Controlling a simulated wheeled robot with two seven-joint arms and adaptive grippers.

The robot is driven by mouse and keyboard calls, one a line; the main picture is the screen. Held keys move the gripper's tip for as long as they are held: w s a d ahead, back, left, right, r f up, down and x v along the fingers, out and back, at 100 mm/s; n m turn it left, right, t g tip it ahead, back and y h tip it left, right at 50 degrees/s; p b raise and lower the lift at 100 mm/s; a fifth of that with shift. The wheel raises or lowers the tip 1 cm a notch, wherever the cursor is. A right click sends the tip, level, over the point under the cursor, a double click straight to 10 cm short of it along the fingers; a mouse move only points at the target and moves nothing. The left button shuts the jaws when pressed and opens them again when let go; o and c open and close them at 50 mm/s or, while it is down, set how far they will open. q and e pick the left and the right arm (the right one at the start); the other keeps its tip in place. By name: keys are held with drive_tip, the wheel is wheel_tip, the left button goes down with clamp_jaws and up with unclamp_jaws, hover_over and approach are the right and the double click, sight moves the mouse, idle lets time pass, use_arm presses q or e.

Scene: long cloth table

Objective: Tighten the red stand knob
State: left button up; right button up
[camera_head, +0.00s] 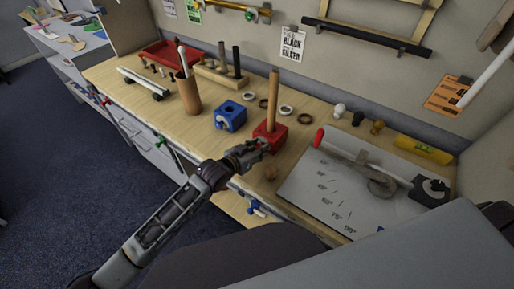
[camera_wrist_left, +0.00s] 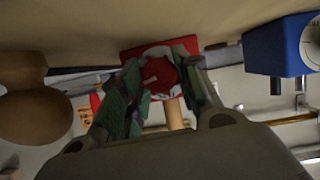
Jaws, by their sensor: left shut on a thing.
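The red stand (camera_head: 270,135) sits near the front of the wooden table with a wooden rod (camera_head: 273,98) upright in it. My left gripper (camera_head: 256,147) reaches in from the left, at the stand's front face. In the left wrist view its fingers (camera_wrist_left: 165,88) are closed around the round red knob (camera_wrist_left: 158,76) on the red stand (camera_wrist_left: 185,45). In the head view the gripper hides the knob. I cannot tell how tight the knob is. My right gripper is not in view.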

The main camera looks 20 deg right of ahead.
use_arm(q)
drive_tip(key=shift+r+m+p, duration=0.1)
drive_tip(key=shift+m+p, duration=0.2)
drive_tip(key=shift+p, duration=0.15)
drive_tip(key=shift+s+m+t+y+p, duration=0.1)
drive_tip(key=shift+m+t+y+p, duration=0.2)
drive_tip(key=shift+t+p, duration=0.15)
drive_tip(key=shift+d+m+t+y+p, duration=0.1)
drive_tip(key=shift+m+t+y+p, duration=0.35)
drive_tip(key=shift+m, duration=0.55)
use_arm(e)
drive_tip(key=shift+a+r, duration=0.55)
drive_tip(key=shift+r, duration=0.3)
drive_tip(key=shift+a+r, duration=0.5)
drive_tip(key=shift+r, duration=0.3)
use_arm(q)
drive_tip(key=o, duration=1)
drive_tip(key=shift+o, duration=0.2)
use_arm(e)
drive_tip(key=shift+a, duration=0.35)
